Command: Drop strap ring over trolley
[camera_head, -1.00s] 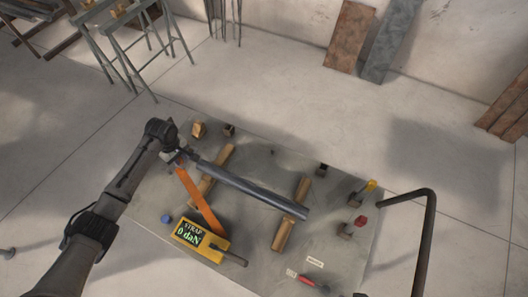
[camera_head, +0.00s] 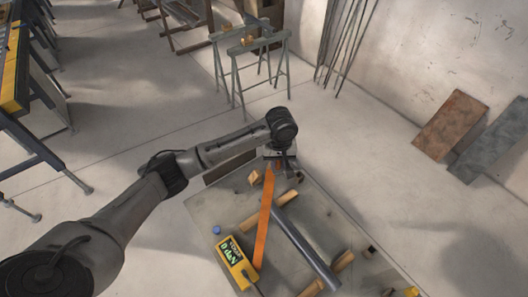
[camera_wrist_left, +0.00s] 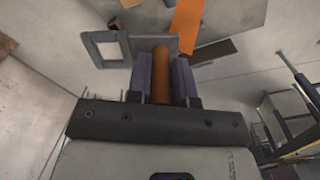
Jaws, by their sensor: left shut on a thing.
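My left gripper (camera_head: 281,160) is by the far end of the grey table (camera_head: 215,205), its jaws shut on an orange rounded grip (camera_wrist_left: 161,62) seen between the purple-grey fingers in the left wrist view. A flat grey plate with a square window (camera_wrist_left: 107,49), apparently the strap ring, lies just beyond the fingertips. The orange strap (camera_head: 264,220) runs taut-looking from the yellow strap meter (camera_head: 236,262) up to my gripper; it also shows in the left wrist view (camera_wrist_left: 186,25). I cannot tell which thing is the trolley. My right gripper is not in view.
A grey tube (camera_head: 303,247) lies on wooden blocks (camera_head: 285,198) on the table. A blue knob (camera_head: 216,230) stands near the table's left edge. Grey trestles (camera_head: 250,50) stand behind, and boards (camera_head: 450,123) lean at the wall. The floor between is clear.

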